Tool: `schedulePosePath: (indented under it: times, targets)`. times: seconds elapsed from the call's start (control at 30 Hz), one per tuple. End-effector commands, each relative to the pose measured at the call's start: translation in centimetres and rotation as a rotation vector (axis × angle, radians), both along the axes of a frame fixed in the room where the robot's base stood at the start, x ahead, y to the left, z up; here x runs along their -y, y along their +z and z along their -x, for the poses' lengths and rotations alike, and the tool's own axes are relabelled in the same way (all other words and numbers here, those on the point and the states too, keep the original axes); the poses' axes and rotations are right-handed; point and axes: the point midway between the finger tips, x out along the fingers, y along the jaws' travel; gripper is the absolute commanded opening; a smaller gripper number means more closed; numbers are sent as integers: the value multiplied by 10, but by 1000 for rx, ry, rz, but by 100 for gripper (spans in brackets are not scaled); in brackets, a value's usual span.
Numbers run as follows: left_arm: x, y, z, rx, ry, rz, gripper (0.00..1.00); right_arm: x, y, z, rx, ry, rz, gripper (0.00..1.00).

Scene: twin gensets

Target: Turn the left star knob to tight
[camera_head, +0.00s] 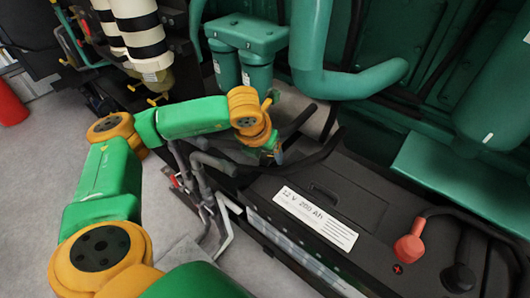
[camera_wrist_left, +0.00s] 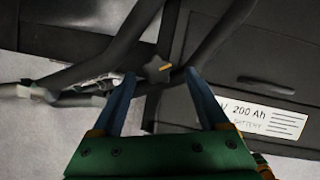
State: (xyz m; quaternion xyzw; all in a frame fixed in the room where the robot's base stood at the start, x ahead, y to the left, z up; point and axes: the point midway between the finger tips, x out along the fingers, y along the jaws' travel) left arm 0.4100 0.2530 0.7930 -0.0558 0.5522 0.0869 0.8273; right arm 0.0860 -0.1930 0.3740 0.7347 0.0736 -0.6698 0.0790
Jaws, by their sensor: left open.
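The dark star knob (camera_wrist_left: 157,67) with a short orange mark shows in the left wrist view, between and just beyond the fingertips of my left gripper (camera_wrist_left: 160,74). The fingers are spread, with a gap visible on each side of the knob, and nothing is held. Whether either finger touches the knob, I cannot tell. In the head view my left gripper (camera_head: 277,153) points down beside the black battery box, and I cannot make out the knob there. My right gripper is in neither view.
The black battery box (camera_head: 345,195) with a white label stands to the right, with a red terminal cap (camera_head: 409,248) and black cables. Grey pipes (camera_head: 205,185) run close to the gripper. Green filters (camera_head: 257,75) and a thick green pipe (camera_head: 310,55) stand behind.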

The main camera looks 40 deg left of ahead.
Motion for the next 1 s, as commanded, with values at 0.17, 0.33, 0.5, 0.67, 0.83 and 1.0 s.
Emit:
schedulePosePath:
  times: [0.17, 0.33, 0.5, 0.67, 0.83, 1.0]
  targets:
    - [-1, -13, -5, 0, -1, 0, 78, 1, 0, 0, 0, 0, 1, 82]
    - [-1, -13, -5, 0, -2, 0, 78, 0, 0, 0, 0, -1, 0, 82]
    - [-1, -13, -5, 0, -2, 0, 35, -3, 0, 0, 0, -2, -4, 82]
    - [-1, -13, -5, 0, -1, 1, 0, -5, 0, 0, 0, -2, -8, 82]
    - [-1, -13, -5, 0, -11, 1, 0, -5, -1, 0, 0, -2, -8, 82]
    - [-2, -15, -5, 1, -64, 1, 0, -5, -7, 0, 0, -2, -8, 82]
